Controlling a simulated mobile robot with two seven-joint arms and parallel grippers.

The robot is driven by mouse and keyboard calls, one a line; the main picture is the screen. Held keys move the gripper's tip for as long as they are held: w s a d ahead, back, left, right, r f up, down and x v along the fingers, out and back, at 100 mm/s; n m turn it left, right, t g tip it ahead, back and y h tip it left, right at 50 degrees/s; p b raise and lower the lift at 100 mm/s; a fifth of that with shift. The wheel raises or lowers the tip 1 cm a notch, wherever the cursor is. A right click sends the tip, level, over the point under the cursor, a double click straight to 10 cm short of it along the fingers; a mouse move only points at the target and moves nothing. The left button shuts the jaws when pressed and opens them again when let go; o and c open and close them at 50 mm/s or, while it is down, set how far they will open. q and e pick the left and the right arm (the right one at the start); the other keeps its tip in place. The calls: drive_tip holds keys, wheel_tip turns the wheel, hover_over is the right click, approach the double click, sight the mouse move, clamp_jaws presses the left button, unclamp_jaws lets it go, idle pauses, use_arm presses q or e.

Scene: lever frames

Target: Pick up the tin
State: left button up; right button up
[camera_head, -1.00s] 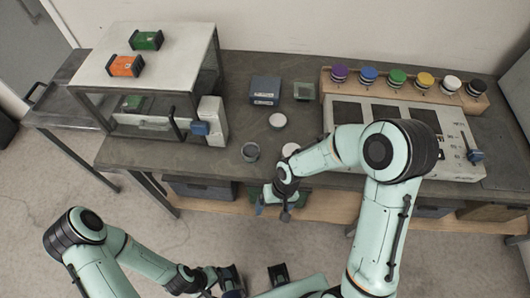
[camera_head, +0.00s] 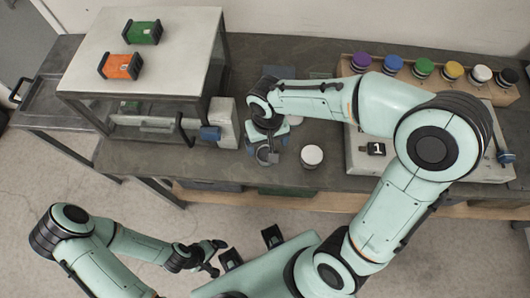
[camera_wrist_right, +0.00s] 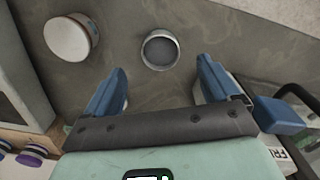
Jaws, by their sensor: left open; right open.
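A small round grey tin (camera_head: 267,156) with a dark open top stands on the bench near its front edge, partly hidden by my right gripper in the head view. In the right wrist view the tin (camera_wrist_right: 160,49) is upright, just beyond the fingertips and roughly centred between them. My right gripper (camera_head: 265,139) is over the bench; its blue fingers (camera_wrist_right: 162,80) are apart with nothing between them. My left gripper (camera_head: 214,257) is open and empty, low in front of the bench.
A white-topped round container (camera_head: 312,155) stands right of the tin; it also shows in the wrist view (camera_wrist_right: 68,39).

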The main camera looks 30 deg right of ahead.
drive_tip(key=f, duration=0.9)
drive_tip(key=shift+w+d+b, duration=0.1)
drive_tip(key=shift+w+b, duration=0.1)
drive_tip(key=shift+b, duration=0.1)
drive_tip(key=shift+r, duration=0.1)
drive_tip(key=c, duration=1.1)
